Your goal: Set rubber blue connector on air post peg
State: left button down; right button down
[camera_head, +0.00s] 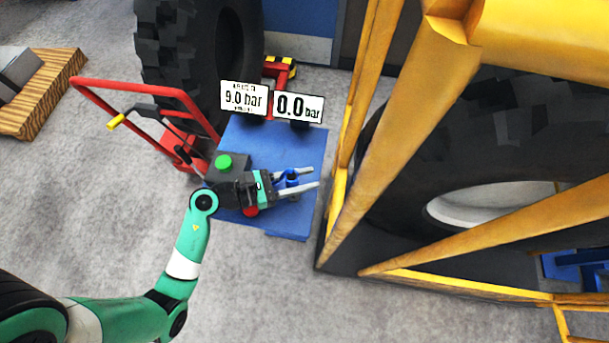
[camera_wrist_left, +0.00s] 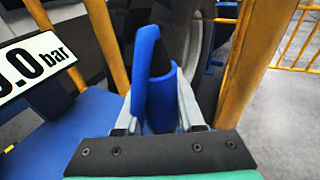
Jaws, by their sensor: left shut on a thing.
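My left gripper (camera_head: 311,178) reaches in from the left over the right part of the blue cart top (camera_head: 240,138). Its two pale fingers are shut on the blue connector (camera_head: 291,178), which sits between them. In the left wrist view the blue connector (camera_wrist_left: 146,75) stands up between the fingers, with a dark shape beside its upright part and a rounded blue part low on the right. I cannot tell whether the connector touches anything beneath it. No air post peg can be made out for certain. My right gripper is not in view.
The cart carries a grey box with a green button (camera_head: 223,162), a red button (camera_head: 251,210) and two pressure signs, 9.0 bar (camera_head: 243,98) and 0.0 bar (camera_head: 299,106). A yellow cage (camera_head: 372,190) around a large tyre stands close on the right. A red hand truck (camera_head: 140,88) is left.

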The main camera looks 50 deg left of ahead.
pick_arm(q)
jog(key=shift+f+b, duration=1.35)
jog(key=shift+f, duration=0.45)
jog(key=shift+c, duration=2.2)
grip_release()
jog(key=p+v, duration=0.1)
jog(key=v, duration=0.9)
jog(key=shift+s+a, duration=0.15)
jog(key=shift+s+a+r, duration=0.15)
jog(key=shift+s+a, duration=0.05)
jog(key=shift+s, duration=0.4)
